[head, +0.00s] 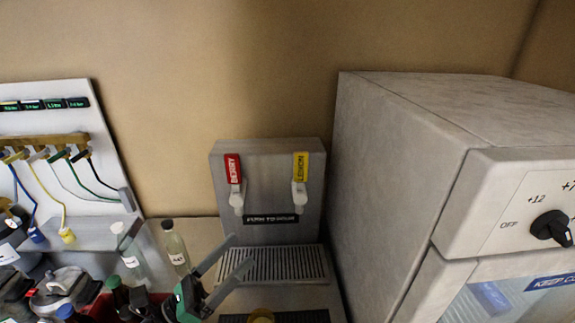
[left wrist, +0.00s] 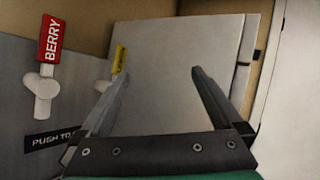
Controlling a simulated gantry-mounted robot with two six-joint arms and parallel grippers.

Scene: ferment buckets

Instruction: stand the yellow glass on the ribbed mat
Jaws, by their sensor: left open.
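The yellow glass (head: 261,316) shows only as a rim and upper part at the bottom edge of the head view; the rest is cut off. A dark ribbed mat (head: 312,317) shows at the same edge, partly cut off. I cannot tell whether the glass stands on it or beside it. My left gripper (head: 241,251) is open and empty, over the left part of the tap's drip grille, up and left of the glass. Its open fingers also show in the left wrist view (left wrist: 150,80), with nothing between them. My right gripper is not in view.
A tap stand has a red BERRY handle (head: 233,168) and a yellow LEMON handle (head: 301,167) above a slotted drip grille (head: 290,264). A big grey cabinet (head: 400,180) blocks the right. Bottles (head: 176,248) and buckets (head: 62,290) crowd the left.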

